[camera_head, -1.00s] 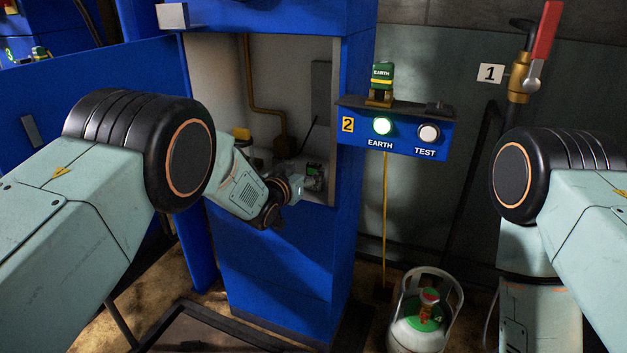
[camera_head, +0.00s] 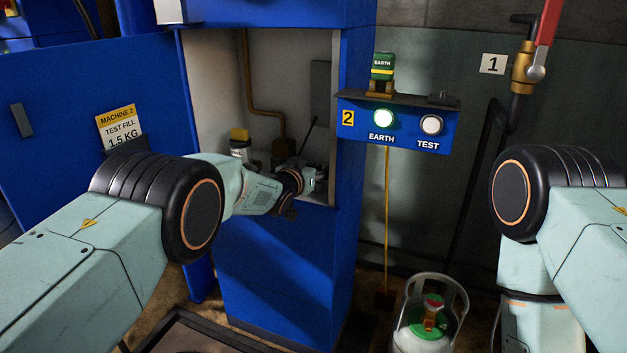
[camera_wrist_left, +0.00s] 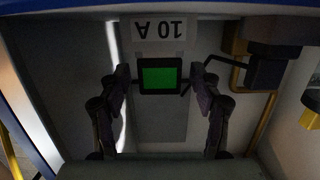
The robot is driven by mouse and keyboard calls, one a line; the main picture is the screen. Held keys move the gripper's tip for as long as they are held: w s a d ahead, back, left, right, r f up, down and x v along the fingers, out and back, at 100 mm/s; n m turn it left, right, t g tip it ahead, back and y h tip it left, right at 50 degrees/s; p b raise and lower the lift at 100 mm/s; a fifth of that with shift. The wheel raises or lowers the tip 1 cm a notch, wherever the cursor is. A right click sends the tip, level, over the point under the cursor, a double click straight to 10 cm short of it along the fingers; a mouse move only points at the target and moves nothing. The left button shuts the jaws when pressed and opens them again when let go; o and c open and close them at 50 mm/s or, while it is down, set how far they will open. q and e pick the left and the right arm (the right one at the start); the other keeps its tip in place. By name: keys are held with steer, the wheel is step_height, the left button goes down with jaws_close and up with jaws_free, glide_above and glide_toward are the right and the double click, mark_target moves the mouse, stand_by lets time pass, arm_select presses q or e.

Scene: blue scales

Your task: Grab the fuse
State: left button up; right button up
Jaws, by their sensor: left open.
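My left gripper (camera_head: 310,182) reaches into the open bay of the blue cabinet (camera_head: 280,265). In the left wrist view the left gripper (camera_wrist_left: 160,77) is open, with its fingers apart on both sides of a green square in a black frame (camera_wrist_left: 160,78). An upside-down "10 A" label (camera_wrist_left: 158,28) is just above this square in the picture. The green square may be the fuse, but I cannot be sure. I cannot tell whether the fingers touch it. In the head view the gripper and wrist largely hide that spot. My right gripper is out of view.
A yellow-capped container (camera_head: 240,145) and a pipe (camera_head: 250,85) are inside the bay. A blue box with EARTH and TEST lamps (camera_head: 398,133) is on the cabinet's right side. A gas cylinder (camera_head: 428,325) stands on the floor. The blue door (camera_head: 60,110) is swung open at left.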

mark_target(313, 164)
arm_select(q)
steer(key=c, duration=1.3)
steer(key=shift+o, duration=0.2)
steer(key=shift+r, duration=0.1)
step_height(313, 164, up, 10)
steer(key=p, duration=0.4)
steer(key=shift+p, duration=0.4)
